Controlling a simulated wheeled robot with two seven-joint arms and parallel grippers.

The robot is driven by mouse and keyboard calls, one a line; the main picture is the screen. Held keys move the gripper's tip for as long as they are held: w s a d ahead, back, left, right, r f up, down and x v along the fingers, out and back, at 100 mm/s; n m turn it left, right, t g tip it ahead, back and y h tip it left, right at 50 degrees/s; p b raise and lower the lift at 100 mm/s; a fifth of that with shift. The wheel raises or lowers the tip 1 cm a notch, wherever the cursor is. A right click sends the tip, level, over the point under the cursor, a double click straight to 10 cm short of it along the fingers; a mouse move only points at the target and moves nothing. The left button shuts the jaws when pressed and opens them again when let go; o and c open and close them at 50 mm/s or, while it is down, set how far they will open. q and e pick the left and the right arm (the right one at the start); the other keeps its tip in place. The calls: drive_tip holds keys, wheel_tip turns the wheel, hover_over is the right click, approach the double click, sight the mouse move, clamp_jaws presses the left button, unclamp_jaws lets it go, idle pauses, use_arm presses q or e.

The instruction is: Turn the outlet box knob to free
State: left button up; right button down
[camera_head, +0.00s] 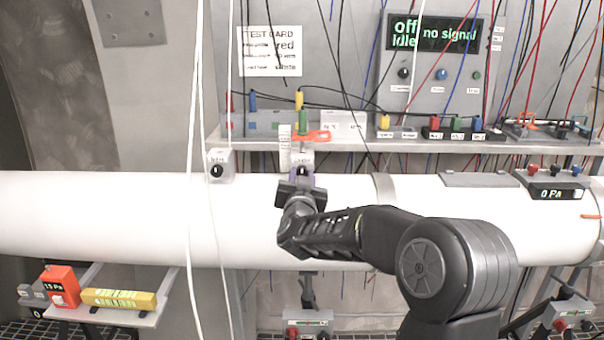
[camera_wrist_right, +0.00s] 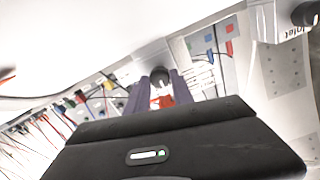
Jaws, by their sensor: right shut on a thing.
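The outlet box (camera_head: 301,158) is a small pale box on top of the white pipe, left of the picture's middle, mostly behind my right gripper (camera_head: 303,180). Its dark round knob (camera_wrist_right: 159,76) shows in the wrist view between the two purple-grey fingertips of my right gripper (camera_wrist_right: 160,83). The right gripper is shut on the knob. The direction of the knob's pointer cannot be read. A similar box (camera_head: 221,165) with a black knob stands to the left on the pipe; its label in the wrist view (camera_wrist_right: 293,22) reads Inlet. My left gripper is not in view.
The thick white pipe (camera_head: 110,215) runs across under a grey shelf (camera_head: 420,144) with coloured sockets and hanging cables. A display (camera_head: 437,34) reads "off idle no signal". An orange-red clamp (camera_head: 319,136) sits just above the gripper. White cables hang left of it.

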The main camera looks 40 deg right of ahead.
drive_tip(key=shift+f, duration=0.1)
idle(0.4)
drive_tip(key=c, duration=1.1)
unclamp_jaws()
drive_tip(key=b+v, duration=0.1)
drive_tip(key=v, duration=0.6)
drive_tip(key=shift+s+a, duration=0.3)
